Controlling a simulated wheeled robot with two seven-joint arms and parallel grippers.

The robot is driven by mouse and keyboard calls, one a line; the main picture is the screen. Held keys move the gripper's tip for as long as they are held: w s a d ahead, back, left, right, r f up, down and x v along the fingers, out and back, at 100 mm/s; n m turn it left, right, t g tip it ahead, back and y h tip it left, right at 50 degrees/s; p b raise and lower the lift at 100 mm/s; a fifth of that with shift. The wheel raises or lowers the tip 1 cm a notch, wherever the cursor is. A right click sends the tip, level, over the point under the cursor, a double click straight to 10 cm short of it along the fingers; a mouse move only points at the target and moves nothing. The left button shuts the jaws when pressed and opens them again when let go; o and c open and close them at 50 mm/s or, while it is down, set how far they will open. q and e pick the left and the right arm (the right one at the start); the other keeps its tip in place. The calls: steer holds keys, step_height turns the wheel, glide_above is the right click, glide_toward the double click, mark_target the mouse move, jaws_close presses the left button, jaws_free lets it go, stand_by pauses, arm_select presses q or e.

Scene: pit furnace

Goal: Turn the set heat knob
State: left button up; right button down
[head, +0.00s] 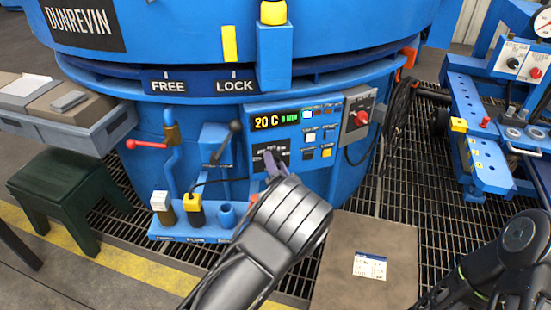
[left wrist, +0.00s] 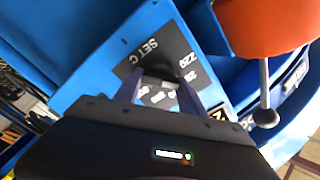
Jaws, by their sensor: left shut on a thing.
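The set heat knob (left wrist: 157,75) is a dark knob on a black dial plate (left wrist: 136,66) marked "SET C" in the left wrist view. My left gripper (left wrist: 159,88) is shut on it, with one purple-grey finger on each side. In the head view my left gripper (head: 272,163) reaches the control panel (head: 312,112) just below its lit display (head: 276,120), which reads "20 C". There the gripper hides the knob and part of its dial plate. My right arm shows at the lower right, but its gripper is not in view.
A red knob (head: 361,118) sits on a grey box right of the panel. A black-knobbed lever (head: 235,127) and a red-handled valve (head: 148,144) stand to the left. Below is a blue shelf with plugs (head: 193,206). A green stool (head: 68,190) stands at left.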

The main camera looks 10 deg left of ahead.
arm_select(q)
steer(key=m+p, duration=0.2)
steer(key=m, duration=0.2)
steer(key=shift+d+m, duration=0.1)
steer(key=shift+m, duration=0.2)
steer(key=m, duration=0.2)
steer(key=shift+f+m+p, duration=0.1)
steer(key=shift+m+p, duration=0.3)
steer(key=m+p, duration=0.1)
steer(key=m, duration=0.3)
steer(key=shift+f+m, duration=0.15)
steer(key=shift+m, duration=0.15)
steer(key=shift+f+m, duration=0.1)
steer(key=shift+m, duration=1.8)
steer(key=o, duration=1.4)
steer(key=shift+c, duration=0.2)
